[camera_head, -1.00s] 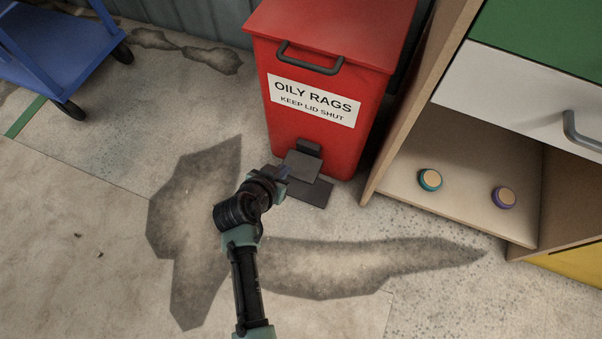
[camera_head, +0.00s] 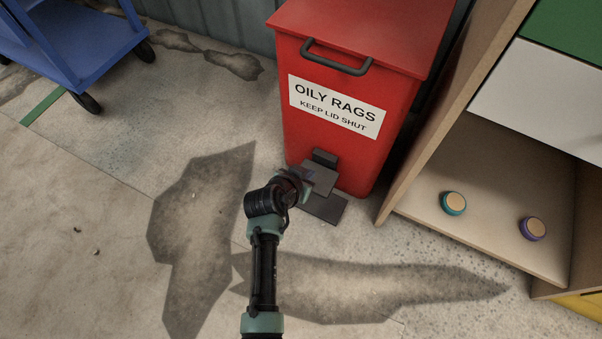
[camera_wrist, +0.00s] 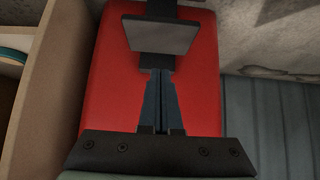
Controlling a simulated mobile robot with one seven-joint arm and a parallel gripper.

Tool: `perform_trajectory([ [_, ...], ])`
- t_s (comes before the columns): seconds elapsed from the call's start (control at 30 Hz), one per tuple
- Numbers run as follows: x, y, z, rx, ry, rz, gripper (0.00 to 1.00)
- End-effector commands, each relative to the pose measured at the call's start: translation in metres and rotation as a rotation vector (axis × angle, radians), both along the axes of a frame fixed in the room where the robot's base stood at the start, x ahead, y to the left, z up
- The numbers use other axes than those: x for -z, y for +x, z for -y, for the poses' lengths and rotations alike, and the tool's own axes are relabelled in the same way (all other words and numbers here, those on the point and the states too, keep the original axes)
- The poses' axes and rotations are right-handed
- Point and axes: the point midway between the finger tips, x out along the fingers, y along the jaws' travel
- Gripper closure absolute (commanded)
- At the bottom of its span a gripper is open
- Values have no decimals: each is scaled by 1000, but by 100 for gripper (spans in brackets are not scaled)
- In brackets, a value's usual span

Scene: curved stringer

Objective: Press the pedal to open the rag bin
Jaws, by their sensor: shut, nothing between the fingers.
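The red rag bin (camera_head: 335,155) stands upright with its lid (camera_head: 355,30) shut and a label reading "OILY RAGS, KEEP LID SHUT" on its front. The grey pedal plate (camera_head: 321,177) sticks out low at its front, above a dark floor plate (camera_head: 322,208). My gripper (camera_head: 308,177) is at the left side of the pedal and hides part of it. In the wrist view, my gripper (camera_wrist: 161,72) is shut and empty, its fingertips close to the pedal plate (camera_wrist: 160,37), with the red bin (camera_wrist: 205,85) behind. I cannot tell whether they touch.
A wooden cabinet (camera_head: 430,140) stands close on the right, with a teal-rimmed disc (camera_head: 453,203) and a purple-rimmed disc (camera_head: 532,228) on its low shelf. A blue cart (camera_head: 85,50) is at the back left. The stained floor in front is free.

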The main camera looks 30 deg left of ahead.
Motion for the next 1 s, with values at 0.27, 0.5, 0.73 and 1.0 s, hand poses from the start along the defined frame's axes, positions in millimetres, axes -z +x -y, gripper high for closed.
perform_trajectory([
  [0.27, 42, 15, 1, -1, -1, 0, 100],
  [0.5, 54, 15, 0, -1, 0, 1, 100],
  [0.73, 55, 15, 0, -1, 1, 1, 100],
  [1.0, 60, 15, 0, 0, 0, 0, 100],
])
